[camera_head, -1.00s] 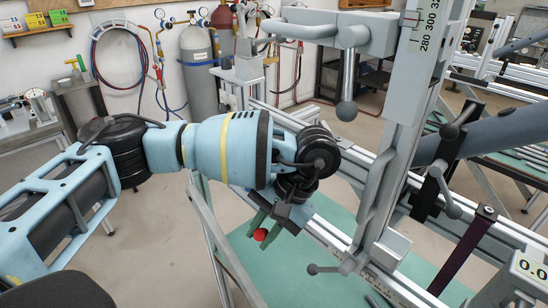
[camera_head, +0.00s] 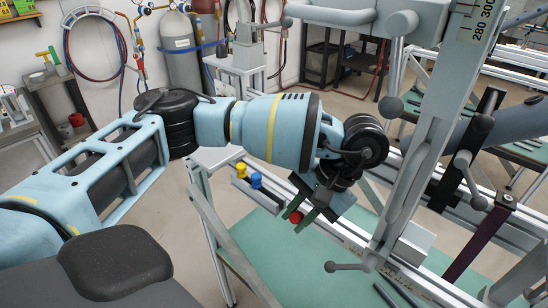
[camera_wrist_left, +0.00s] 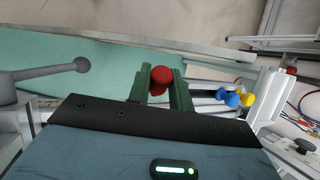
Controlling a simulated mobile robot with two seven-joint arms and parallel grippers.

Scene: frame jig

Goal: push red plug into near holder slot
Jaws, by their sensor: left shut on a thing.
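My left gripper (camera_head: 298,218) has green fingers shut on a red plug (camera_head: 295,216). In the left wrist view the plug's round red head (camera_wrist_left: 161,76) shows between the two fingertips. A grey holder (camera_head: 268,200) lies just left of and beyond the gripper in the head view. A blue plug (camera_head: 256,180) and a yellow plug (camera_head: 241,170) stand in it, towards its far end. The red plug's lower part and the holder's near slot are hidden by the gripper, so I cannot tell whether they touch. My right gripper is not in view.
A grey upright with a scale (camera_head: 425,140) and clamp handles stands close to the right of the gripper. Gas cylinders (camera_head: 180,50) stand far behind.

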